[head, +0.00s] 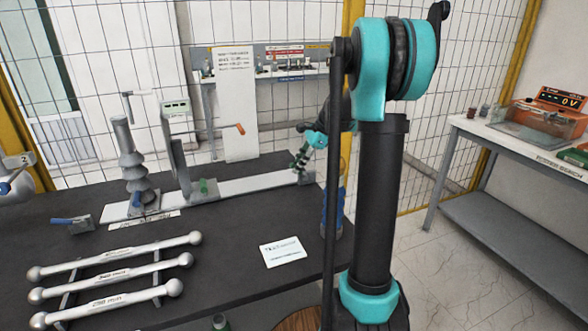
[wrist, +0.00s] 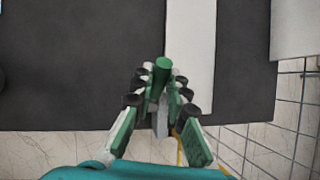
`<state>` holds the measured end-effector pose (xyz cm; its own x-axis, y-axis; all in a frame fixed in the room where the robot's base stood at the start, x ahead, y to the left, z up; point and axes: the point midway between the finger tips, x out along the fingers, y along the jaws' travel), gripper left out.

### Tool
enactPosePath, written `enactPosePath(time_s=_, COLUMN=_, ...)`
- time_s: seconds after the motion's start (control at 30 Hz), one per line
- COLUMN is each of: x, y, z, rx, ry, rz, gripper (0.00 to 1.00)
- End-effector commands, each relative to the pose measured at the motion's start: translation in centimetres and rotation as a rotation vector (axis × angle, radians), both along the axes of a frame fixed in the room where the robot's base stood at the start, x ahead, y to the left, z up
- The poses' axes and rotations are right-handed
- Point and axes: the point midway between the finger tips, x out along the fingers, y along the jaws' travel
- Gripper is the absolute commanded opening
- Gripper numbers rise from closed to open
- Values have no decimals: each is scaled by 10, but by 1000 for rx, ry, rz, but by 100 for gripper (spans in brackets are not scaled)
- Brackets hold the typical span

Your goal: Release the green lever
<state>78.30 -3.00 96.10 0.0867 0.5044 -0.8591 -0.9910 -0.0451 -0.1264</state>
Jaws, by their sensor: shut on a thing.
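My gripper (head: 300,166) is at the right end of the long white rail on the dark table. In the wrist view my gripper (wrist: 163,80) has its fingers closed around the green lever (wrist: 163,64). The lever's round green end shows between the fingertips, and its lower part is hidden by the fingers. A grey block (wrist: 160,118) shows below it, between the fingers. In the head view the held lever cannot be told apart from the fingers. Another green handle (head: 204,187) stands on the rail farther left, apart from my gripper.
The white rail (head: 245,182) bears a grey ribbed bushing (head: 130,160) and a grey upright stand with an orange handle (head: 240,129). Several silver rods (head: 115,275) and a white card (head: 283,252) lie nearer on the table. A mesh fence (head: 280,20) stands behind.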

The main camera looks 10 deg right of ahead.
Motion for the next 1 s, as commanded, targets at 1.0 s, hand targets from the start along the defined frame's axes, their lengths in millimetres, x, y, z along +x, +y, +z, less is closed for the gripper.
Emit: enactPosePath(time_s=1.0, x=4, y=-19, z=6, rx=299, ry=60, rz=0, gripper=0)
